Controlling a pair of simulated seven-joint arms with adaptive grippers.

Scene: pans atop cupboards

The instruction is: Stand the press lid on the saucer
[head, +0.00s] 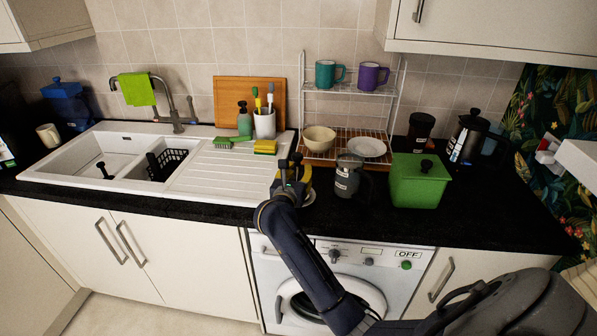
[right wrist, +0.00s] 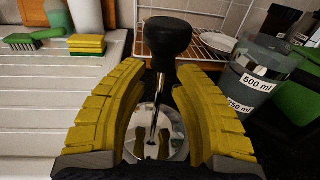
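The press lid shows in the right wrist view as a black knob (right wrist: 167,36) above a thin metal rod (right wrist: 159,95). It looks roughly upright, with a shiny round surface (right wrist: 155,145) below the rod; I cannot tell whether that is the lid's disc or the saucer. My right gripper (right wrist: 158,105) has its yellow fingers either side of the rod, with gaps on both sides. In the head view the right gripper (head: 297,178) is over the counter between drainer and jug, hiding most of the lid. A pale edge (head: 309,197) beside it may be the saucer. My left gripper is out of view.
A grey measured jug (head: 347,180) stands close to the right of the gripper. A wire rack with a bowl (head: 319,138) and white plate (head: 367,147) is behind. The drainer (head: 225,172) is left.

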